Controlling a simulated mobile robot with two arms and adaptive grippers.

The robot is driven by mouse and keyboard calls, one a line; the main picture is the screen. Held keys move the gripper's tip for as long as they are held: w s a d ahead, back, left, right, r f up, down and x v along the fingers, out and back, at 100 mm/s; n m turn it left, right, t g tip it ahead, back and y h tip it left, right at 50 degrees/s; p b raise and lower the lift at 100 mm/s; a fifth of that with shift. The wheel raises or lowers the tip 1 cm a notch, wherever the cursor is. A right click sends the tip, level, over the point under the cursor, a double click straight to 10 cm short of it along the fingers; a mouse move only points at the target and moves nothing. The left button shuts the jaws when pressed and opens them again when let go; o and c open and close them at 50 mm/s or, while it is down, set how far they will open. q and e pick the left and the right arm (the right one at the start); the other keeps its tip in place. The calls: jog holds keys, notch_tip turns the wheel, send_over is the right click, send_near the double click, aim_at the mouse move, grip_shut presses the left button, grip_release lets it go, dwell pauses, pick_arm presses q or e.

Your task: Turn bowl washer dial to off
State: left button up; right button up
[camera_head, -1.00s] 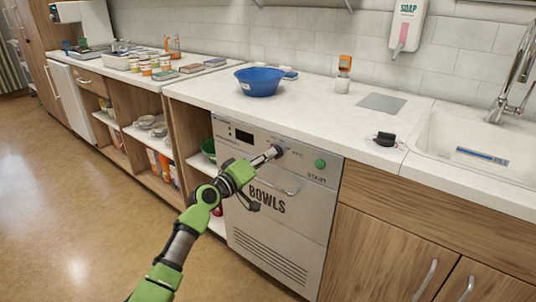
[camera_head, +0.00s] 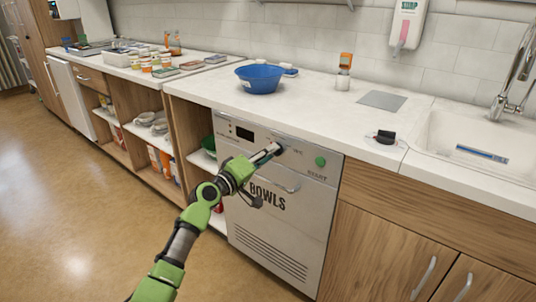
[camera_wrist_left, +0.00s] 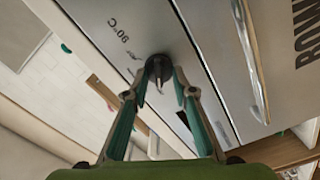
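The bowl washer (camera_head: 280,225) is a pale grey front panel marked BOWLS, with a handle below its controls. Its dark round dial (camera_wrist_left: 158,68) shows in the left wrist view, beside a printed 90°C. My left gripper reaches the control panel in the head view (camera_head: 272,151). In the left wrist view (camera_wrist_left: 159,74) its two fingertips stand on either side of the dial, spread about it with what looks like a slight gap. The dial's setting is unclear. My right gripper is not in view.
A green START button (camera_head: 320,161) sits right of the dial. On the worktop above are a blue bowl (camera_head: 259,80), an orange-capped bottle (camera_head: 344,72) and a small black object (camera_head: 385,137). A sink (camera_head: 470,145) lies at the right.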

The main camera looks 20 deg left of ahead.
pick_arm(q)
jog(key=shift+s, duration=0.1)
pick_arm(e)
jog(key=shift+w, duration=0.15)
pick_arm(q)
jog(key=v, duration=1.2)
jog(key=shift+r, duration=0.1)
